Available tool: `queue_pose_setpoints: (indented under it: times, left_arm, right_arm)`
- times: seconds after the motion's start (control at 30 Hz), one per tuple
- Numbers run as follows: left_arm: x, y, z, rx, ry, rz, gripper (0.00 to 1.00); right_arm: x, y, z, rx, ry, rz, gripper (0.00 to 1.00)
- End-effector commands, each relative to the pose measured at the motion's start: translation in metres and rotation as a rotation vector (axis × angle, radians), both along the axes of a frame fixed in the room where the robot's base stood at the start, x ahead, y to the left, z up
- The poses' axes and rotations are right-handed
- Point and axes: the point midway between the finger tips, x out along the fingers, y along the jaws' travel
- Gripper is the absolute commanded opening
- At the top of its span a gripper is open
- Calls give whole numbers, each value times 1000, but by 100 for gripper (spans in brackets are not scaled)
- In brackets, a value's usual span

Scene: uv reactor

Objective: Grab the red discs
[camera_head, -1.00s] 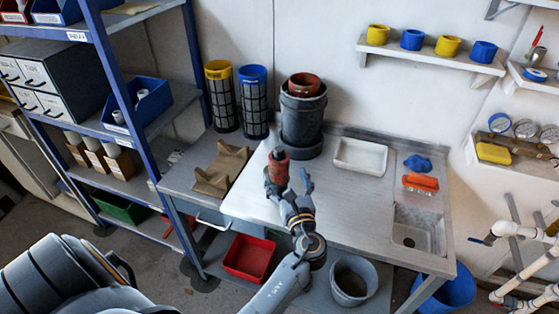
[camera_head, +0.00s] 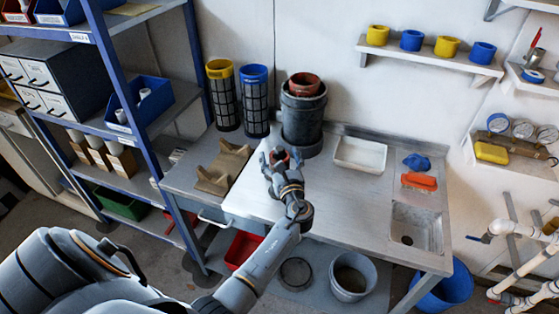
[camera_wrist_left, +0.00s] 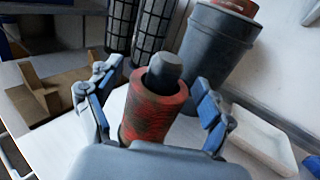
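Gaps show between the fingers and the red sides. A red ring (camera_head: 304,83) sits on top of a dark grey canister (camera_head: 301,118) behind. My right gripper is out of view.
Two mesh cylinders, yellow-topped (camera_head: 222,100) and blue-topped (camera_head: 254,103), stand left of the canister. A brown cradle (camera_head: 223,170) lies front left. The bench between is clear.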

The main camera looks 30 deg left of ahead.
Motion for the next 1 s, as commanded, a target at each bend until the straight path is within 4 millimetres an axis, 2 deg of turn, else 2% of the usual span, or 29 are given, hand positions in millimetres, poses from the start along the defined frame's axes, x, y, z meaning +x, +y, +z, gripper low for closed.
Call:
queue_pose_setpoints:
  times: [0.03,0.2,0.3,0.53,0.63,1.0]
  left_arm:
    - [0,0,0,0,0,0,72]
    - [0,0,0,0,0,0,38]
    - [0,0,0,0,0,0,22]
    - [0,-1,1,0,0,0,21]
    - [0,-1,9,-1,-4,0,21]
    - [0,-1,80,-1,-4,0,21]
  right_arm:
    - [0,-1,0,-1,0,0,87]
    - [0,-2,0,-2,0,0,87]
    - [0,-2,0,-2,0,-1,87]
    - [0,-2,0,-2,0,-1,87]
    - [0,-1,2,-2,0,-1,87]
    - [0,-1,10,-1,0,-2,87]
